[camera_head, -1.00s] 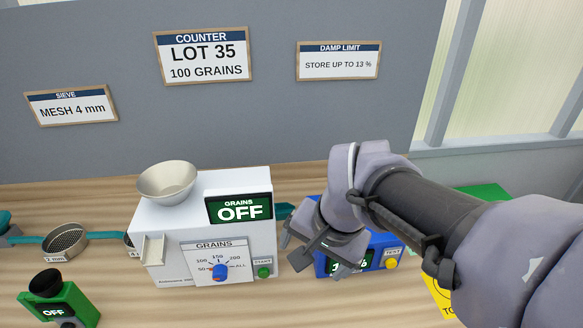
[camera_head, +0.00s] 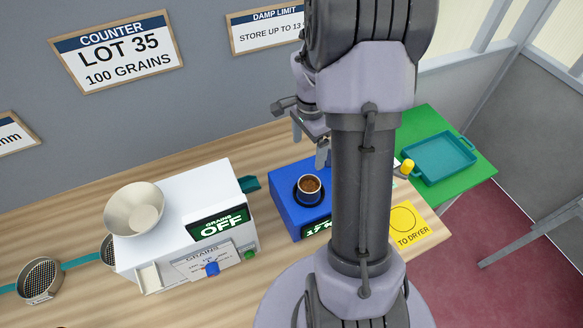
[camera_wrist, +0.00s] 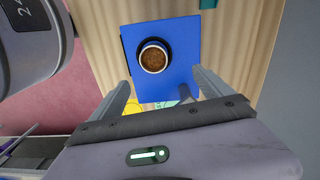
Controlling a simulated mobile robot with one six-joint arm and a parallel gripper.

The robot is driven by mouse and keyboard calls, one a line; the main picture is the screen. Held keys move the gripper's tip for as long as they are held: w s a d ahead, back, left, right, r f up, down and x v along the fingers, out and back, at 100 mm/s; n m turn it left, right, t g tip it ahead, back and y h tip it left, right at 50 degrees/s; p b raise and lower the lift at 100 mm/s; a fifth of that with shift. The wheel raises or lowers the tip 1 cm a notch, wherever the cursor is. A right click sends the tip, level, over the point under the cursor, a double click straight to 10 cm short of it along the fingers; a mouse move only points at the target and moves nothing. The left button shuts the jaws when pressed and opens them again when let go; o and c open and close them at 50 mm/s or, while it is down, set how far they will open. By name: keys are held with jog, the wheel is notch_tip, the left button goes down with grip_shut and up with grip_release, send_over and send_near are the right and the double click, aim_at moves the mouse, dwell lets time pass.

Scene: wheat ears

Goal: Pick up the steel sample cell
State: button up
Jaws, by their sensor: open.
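The steel sample cell (camera_head: 309,186) is a small round cup filled with brown grain. It sits upright in a dark ring on top of the blue meter (camera_head: 283,193). In the wrist view the cell (camera_wrist: 153,58) shows from above, on the blue top face, beyond my fingertips. My gripper (camera_head: 310,141) is open and empty, behind and above the cell in the head view. In the wrist view its two fingers (camera_wrist: 160,78) stand apart, with the blue meter between and beyond them. My arm hides the right part of the meter.
A white grain counter (camera_head: 185,215) with a bowl (camera_head: 134,208) stands left of the meter. A sieve (camera_head: 40,278) lies further left. A yellow "to dryer" sign (camera_head: 408,226) lies at the right bench end. A teal tray (camera_head: 440,158) rests on a green surface at right.

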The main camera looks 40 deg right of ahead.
send_over(309, 186)
jog(key=s+a, duration=0.2)
notch_tip(309, 186, down, 5)
notch_tip(309, 186, down, 11)
jog(key=shift+d+r+p, duration=0.1)
jog(key=shift+p, duration=0.4)
jog(key=shift+w+f, duration=0.2)
jog(key=shift+f, duration=0.1)
jog(key=shift+s, duration=0.1)
jog(key=shift+r, duration=0.1)
jog(key=c, duration=1.7)
jog(key=shift+c, duration=0.2)
